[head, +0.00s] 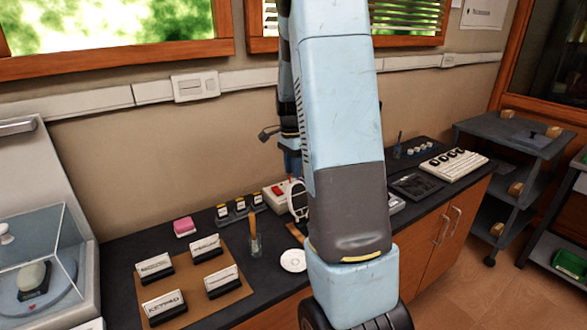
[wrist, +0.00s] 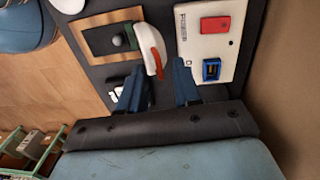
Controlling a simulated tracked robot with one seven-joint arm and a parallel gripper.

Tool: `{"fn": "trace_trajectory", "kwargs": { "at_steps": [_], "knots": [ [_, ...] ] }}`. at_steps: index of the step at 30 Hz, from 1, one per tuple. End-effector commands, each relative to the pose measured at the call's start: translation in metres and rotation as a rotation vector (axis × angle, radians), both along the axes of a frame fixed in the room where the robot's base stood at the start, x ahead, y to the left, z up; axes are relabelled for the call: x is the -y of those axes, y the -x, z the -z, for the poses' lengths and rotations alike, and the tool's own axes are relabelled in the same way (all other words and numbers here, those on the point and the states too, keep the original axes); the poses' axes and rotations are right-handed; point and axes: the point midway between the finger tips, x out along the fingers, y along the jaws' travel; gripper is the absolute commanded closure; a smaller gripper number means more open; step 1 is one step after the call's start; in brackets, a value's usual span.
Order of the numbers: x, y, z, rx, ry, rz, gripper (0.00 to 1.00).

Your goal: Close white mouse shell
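The white mouse shell (wrist: 148,42) is raised on edge above a wooden board (wrist: 88,37) in the wrist view, with a red strip along one side. A dark ball (wrist: 117,41) and a green part sit beside it on the board. In the head view the shell (head: 298,200) stands up, partly hidden by my arm. My gripper (wrist: 164,72) is open, its two blue fingers apart with nothing between the tips. The fingertips are close to the shell's edge; I cannot tell whether they touch it. In the head view my gripper (head: 292,163) is partly hidden behind my arm.
A white box (wrist: 203,42) with a red switch and a blue socket stands right beside the shell. The wall is close behind.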

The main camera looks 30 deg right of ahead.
Motion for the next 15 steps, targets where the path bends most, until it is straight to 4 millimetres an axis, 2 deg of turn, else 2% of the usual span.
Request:
{"fn": "trace_trajectory", "kwargs": {
  "at_steps": [10,15],
  "knots": [
    [0.0004,0.0001,0.0024,0.001,0.000,0.000,0.68],
    [0.0005,0.0001,0.0023,0.001,0.000,0.001,0.84]
  ]
}}
